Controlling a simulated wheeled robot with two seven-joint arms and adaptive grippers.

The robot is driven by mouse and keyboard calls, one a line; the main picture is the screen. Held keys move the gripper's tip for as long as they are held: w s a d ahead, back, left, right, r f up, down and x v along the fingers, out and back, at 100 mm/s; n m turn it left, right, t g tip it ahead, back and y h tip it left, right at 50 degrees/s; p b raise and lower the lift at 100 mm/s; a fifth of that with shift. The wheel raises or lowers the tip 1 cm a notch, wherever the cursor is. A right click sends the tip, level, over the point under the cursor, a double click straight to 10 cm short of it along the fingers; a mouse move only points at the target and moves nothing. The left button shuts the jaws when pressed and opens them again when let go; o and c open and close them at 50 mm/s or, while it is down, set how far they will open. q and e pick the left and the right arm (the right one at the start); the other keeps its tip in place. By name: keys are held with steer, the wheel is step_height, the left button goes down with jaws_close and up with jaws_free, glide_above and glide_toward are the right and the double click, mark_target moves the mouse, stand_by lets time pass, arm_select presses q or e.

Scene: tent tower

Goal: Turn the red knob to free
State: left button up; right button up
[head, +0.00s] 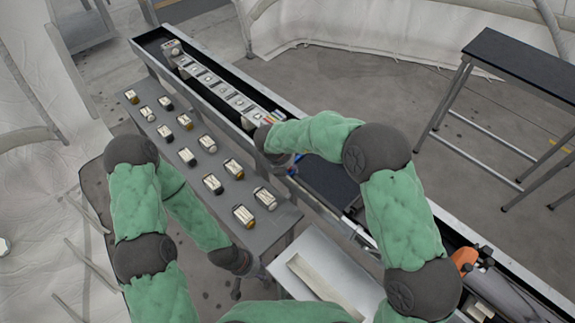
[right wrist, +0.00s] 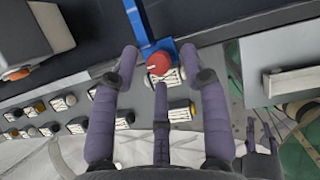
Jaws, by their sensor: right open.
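The red knob (right wrist: 158,63) shows in the right wrist view, on a blue bracket (right wrist: 138,22) at the edge of the dark conveyor. My right gripper (right wrist: 158,62) is open, with its purple fingers spread on both sides of the knob. I cannot tell whether a finger touches it. In the head view my right arm hides the knob, and only a bit of blue shows beside the right gripper (head: 283,162). My left gripper (head: 250,272) hangs low near the front end of the grey shelf, empty, its fingers apart. It also shows in the right wrist view (right wrist: 260,135).
A long conveyor (head: 205,62) carries a row of pale blocks. A pale tray (head: 325,275) is at the front. A dark-topped table (head: 520,60) stands at the right, with open floor between.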

jaws_close()
steer(key=n+y+p, duration=0.1)
steer(key=n+p, duration=0.2)
steer(key=n+y+p, duration=0.1)
steer(key=n+p, duration=0.1)
steer(key=p, duration=0.2)
steer(key=d+n+y+p, duration=0.1)
steer(key=n+p, duration=0.2)
steer(key=p, duration=0.1)
steer(key=shift+s+n+t, duration=0.25)
steer(key=shift+n+t, duration=0.05)
steer(key=shift+t, duration=0.1)
steer(key=shift+f+n+y+p, duration=0.15)
steer(key=shift+n+y+p, duration=0.25)
steer(key=shift+n+p, duration=0.9)
steer(key=shift+m, duration=0.3)
